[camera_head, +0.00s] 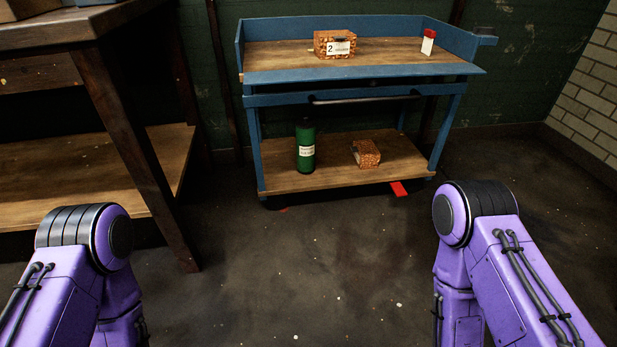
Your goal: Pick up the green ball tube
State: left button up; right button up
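The green ball tube (305,146) stands upright on the left part of the lower shelf (330,178) of a blue cart. It has a white label and a dark top. My two purple arms show at the lower left and lower right of the head view, well apart from the cart. Neither of my grippers is in view.
The blue cart (360,76) carries a brown patterned box (335,44) and a small red-and-white container (428,42) on top. Another patterned box (366,154) lies right of the tube. A wooden workbench (128,120) stands at left. The floor before the cart is clear.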

aim_at(306, 139)
jog(key=z, duration=0.85)
jog(key=i, duration=0.9)
jog(key=u, duration=0.1)
